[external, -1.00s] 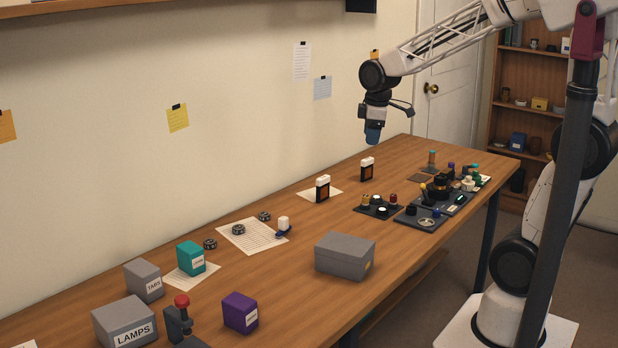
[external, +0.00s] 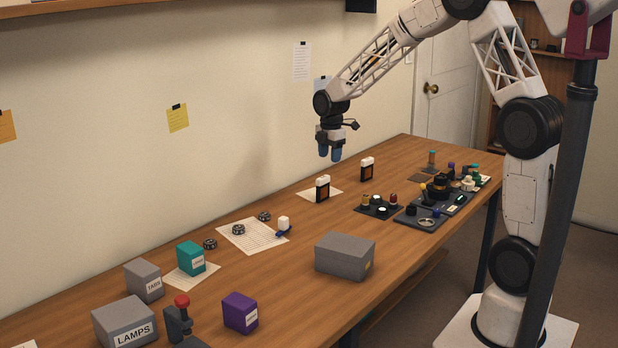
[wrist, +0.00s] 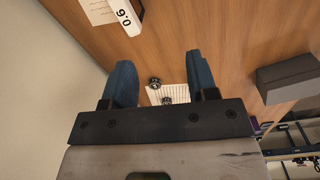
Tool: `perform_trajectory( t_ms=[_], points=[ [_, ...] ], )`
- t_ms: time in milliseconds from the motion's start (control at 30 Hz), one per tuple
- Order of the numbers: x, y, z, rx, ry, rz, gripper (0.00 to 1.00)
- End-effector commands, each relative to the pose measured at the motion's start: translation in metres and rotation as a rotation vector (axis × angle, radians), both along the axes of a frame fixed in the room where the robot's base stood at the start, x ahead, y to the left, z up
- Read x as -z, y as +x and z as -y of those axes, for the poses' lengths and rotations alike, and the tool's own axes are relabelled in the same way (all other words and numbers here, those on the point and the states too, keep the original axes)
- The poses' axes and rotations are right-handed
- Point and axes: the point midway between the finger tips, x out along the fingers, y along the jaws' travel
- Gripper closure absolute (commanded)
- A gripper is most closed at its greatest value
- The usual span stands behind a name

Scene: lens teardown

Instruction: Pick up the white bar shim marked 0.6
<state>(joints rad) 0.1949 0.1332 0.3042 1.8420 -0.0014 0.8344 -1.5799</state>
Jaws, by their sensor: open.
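The white bar shim marked 0.6 (wrist: 126,17) shows at the top left of the wrist view, with dark edges of its stand beside it and a paper sheet next to it. It appears to be the white bar (external: 323,179) on top of a dark stand (external: 322,192) on a paper sheet in the external view. My gripper (external: 330,156) is above the table near this stand, blue fingers pointing down. In the wrist view my gripper (wrist: 160,75) is open and empty. The shim lies ahead of the fingers, not between them.
A similar white-topped stand (external: 367,169) is farther back. Black rings (external: 238,229) lie on a sheet near a small white block (external: 284,222). A grey box (external: 345,255) stands at the front edge. Trays with small parts (external: 378,207) are to the right.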

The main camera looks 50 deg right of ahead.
Motion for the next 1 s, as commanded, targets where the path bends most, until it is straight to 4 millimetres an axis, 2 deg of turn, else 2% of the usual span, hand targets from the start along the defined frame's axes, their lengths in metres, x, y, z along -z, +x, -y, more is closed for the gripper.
perform_trajectory(
  t_ms=[100,300,467,833,1000],
  points=[
    [0.024,0.020,0.012,-0.075,0.002,-0.014,0.47],
    [0.049,0.040,0.026,-0.164,0.003,-0.025,0.47],
    [0.056,0.045,0.029,-0.191,0.004,-0.027,0.47],
    [0.058,0.046,0.029,-0.192,0.004,-0.028,0.47],
    [0.070,0.045,0.029,-0.192,0.004,-0.030,0.47]
  ],
)
